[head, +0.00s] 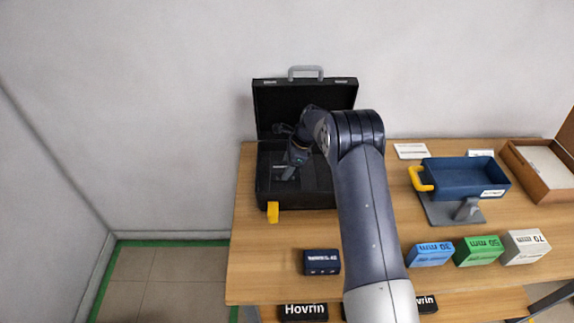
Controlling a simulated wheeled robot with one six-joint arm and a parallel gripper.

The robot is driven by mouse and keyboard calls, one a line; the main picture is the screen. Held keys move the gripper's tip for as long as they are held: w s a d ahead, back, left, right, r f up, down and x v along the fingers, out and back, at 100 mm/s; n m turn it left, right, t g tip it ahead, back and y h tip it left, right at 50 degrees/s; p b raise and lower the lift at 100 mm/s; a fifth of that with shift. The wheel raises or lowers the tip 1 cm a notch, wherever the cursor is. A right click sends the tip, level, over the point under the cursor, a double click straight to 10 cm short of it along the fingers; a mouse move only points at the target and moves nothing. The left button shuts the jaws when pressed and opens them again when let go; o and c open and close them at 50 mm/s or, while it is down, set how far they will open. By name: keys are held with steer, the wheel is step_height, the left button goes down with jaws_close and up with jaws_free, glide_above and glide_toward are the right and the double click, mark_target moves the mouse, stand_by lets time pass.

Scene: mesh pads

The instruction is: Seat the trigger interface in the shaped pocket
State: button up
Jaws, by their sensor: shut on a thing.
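A black case (264,190) stands open on the wooden table, its lid raised against the wall side. My gripper (288,170) reaches down into the left part of the case from above. It is shut on a small greyish piece, which I take to be the trigger interface (286,174); my gripper and wrist cover much of it. The shaped pocket is not clear in this view. I cannot tell whether the piece touches the case floor or is in a pocket.
A navy box (321,263) sits in front of the case. A blue tray (466,178) with a yellow handle stands on a grey stand to the right. Blue (430,254), green (479,251) and white (525,247) boxes line the front right. A cardboard box (541,170) is at far right.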

steer(key=o, duration=1.3)
steer(key=shift+f, duration=0.1)
steer(key=shift+r, duration=0.25)
steer(key=b+v, duration=0.2)
steer(key=v, duration=0.9)
steer(key=shift+d+r, duration=0.25)
steer(key=shift+r, duration=0.1)
